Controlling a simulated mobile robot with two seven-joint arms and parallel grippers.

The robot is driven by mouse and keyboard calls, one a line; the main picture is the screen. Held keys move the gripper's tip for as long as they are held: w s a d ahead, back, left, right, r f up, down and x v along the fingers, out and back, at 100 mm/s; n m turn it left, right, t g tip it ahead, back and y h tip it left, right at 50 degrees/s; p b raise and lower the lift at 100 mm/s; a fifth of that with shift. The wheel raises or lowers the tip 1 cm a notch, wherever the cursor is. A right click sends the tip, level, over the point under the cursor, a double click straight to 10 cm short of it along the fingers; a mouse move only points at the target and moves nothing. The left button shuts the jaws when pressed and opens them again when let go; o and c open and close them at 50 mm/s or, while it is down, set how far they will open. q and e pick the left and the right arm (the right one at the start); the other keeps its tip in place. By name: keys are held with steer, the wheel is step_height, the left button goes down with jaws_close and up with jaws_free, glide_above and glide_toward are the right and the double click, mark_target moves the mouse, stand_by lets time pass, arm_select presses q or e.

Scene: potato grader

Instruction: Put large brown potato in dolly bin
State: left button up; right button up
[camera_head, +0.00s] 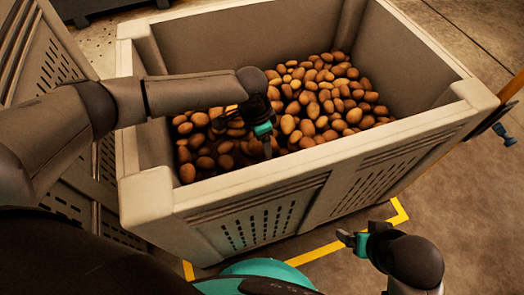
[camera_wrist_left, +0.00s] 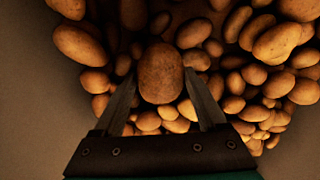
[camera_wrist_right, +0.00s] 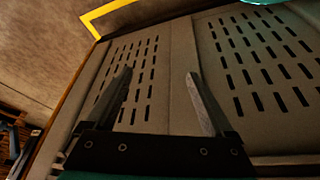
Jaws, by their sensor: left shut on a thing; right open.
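A large bin (camera_head: 300,165) full of brown potatoes (camera_head: 325,100) stands in front of me. My left arm reaches over its near left wall, and my left gripper (camera_head: 268,150) points down inside it, over the pile. In the left wrist view the left gripper (camera_wrist_left: 160,90) is shut on a large brown potato (camera_wrist_left: 160,73), with a finger on each side of it. In the head view the held potato is hidden or too dark to make out. My right gripper (camera_head: 350,238) is open and empty, outside the bin near its front side. It also shows in the right wrist view (camera_wrist_right: 160,75).
Another slatted grey bin (camera_head: 45,60) stands at the left, close beside the potato bin. Yellow floor tape (camera_head: 318,252) runs along the front of the bin. A blue and metal fitting (camera_head: 503,130) is at the right edge.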

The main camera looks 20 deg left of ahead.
mark_target(262, 151)
arm_select(q)
steer(key=shift+f+b, duration=0.3)
steer(key=shift+f, duration=0.25)
step_height(262, 151, down, 2)
steer(key=shift+f+b, duration=0.1)
steer(key=shift+b, duration=0.55)
steer(key=shift+f, duration=0.35)
arm_select(e)
steer(key=shift+w+a+r+t+y, duration=0.5)
steer(key=shift+w+a+r+t, duration=0.4)
steer(key=shift+a+r+t, duration=0.15)
arm_select(q)
steer(key=shift+f, duration=0.1)
steer(key=o, duration=1.5)
steer(key=shift+c, duration=0.2)
